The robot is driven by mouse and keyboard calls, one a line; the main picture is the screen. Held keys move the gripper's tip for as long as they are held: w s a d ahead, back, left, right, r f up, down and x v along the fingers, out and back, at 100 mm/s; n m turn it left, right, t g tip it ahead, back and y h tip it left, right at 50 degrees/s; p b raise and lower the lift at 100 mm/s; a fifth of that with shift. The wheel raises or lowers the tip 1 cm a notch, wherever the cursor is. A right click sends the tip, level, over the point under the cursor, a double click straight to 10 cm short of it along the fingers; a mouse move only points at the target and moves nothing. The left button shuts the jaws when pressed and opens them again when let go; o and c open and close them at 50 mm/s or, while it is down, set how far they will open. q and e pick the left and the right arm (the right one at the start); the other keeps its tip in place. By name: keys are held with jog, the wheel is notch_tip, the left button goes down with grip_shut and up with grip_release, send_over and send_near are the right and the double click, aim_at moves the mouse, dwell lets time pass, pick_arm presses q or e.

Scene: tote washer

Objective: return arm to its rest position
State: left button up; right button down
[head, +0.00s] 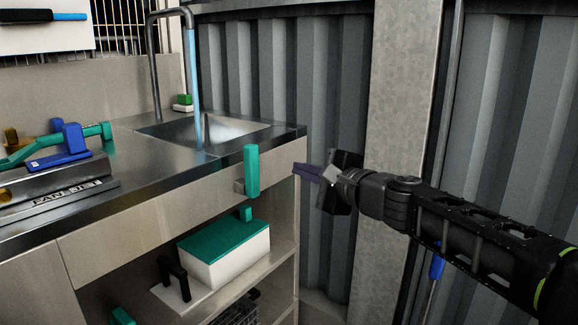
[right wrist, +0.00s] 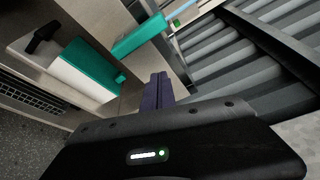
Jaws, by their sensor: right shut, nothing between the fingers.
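My right arm (head: 480,240) comes in from the right in the head view. Its gripper (head: 300,171) points left, just off the right end of the steel counter. The purple fingers are together with nothing between them. The fingers also show shut in the right wrist view (right wrist: 157,92). A green handle (head: 251,171) on the counter front is a little left of the fingertips, apart from them in the head view. My left gripper is not in view.
The steel counter (head: 185,185) holds a sink (head: 215,131) with running water. A white box with a green lid (head: 225,248) sits on the shelf below. A grey post (head: 392,130) and corrugated wall (head: 285,70) stand behind my arm. A blue-green valve (head: 70,140) is at left.

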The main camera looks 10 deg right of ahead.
jog(key=shift+v, duration=0.8)
jog(key=shift+f, duration=0.1)
